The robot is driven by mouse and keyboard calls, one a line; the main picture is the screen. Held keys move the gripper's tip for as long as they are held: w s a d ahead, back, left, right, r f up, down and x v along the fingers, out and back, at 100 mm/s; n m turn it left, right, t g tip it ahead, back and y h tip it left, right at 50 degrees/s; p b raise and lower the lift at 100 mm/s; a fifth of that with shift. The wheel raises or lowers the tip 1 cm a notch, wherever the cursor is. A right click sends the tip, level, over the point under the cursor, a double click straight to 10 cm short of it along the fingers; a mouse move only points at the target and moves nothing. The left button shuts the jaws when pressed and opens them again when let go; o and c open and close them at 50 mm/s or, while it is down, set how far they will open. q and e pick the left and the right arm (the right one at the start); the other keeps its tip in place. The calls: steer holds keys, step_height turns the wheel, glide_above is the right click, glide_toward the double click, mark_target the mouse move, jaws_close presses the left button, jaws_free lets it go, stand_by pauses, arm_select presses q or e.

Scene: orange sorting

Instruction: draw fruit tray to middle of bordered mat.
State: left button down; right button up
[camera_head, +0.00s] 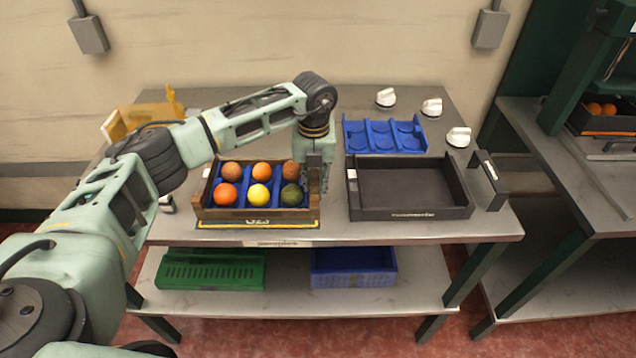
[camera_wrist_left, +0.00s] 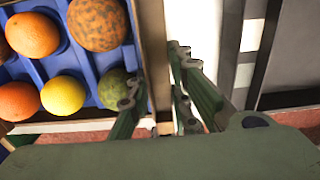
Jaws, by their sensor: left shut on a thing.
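The fruit tray (camera_head: 258,213) is a wooden-walled box with a blue divided insert, and it holds several round fruits in two rows. It sits over the bordered mat (camera_head: 258,225), whose dark front strip with a yellow line shows along the tray's front; the rest of the mat is hidden. My left gripper (camera_head: 314,182) reaches down at the tray's right side and is shut on its right wall. In the left wrist view, one finger is inside beside the green fruit and the other outside the wall (camera_wrist_left: 156,60). My right gripper is not in view.
A black empty tray (camera_head: 410,214) stands right of the gripper with a narrow gap between. Behind it lie a blue divided insert (camera_head: 385,137) and white knob-like objects (camera_head: 431,107). A yellow item (camera_head: 150,113) is at back left. A green crate (camera_head: 210,270) and blue bin (camera_head: 353,268) are below.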

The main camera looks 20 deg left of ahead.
arm_select(q)
steer(key=shift+s, duration=0.1)
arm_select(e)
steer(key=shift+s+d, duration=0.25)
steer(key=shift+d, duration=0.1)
arm_select(q)
steer(key=c, duration=1.5)
jaws_free()
steer(key=shift+c, duration=0.2)
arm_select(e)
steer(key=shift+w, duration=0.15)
arm_select(q)
step_height(320, 180, up, 12)
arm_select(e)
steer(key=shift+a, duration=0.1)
